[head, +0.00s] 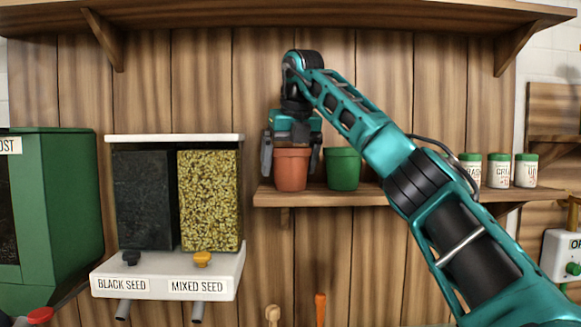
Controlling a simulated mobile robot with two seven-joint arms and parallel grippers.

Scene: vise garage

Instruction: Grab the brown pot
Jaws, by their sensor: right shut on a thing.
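The brown pot (292,170) is a reddish-brown flowerpot standing upright at the left end of the wooden shelf. My right gripper (291,156) comes down over it from above. One finger is on each side of the pot's rim, and the gripper is shut on the pot. The pot's base appears to be at shelf height; I cannot tell whether it is lifted slightly. My left gripper is not in view.
A green pot (342,169) stands just right of the brown pot, close to the right finger. Several labelled cans (499,170) stand farther right on the shelf (330,197). A seed dispenser (168,268) hangs at the left. An upper shelf (200,14) runs above my arm.

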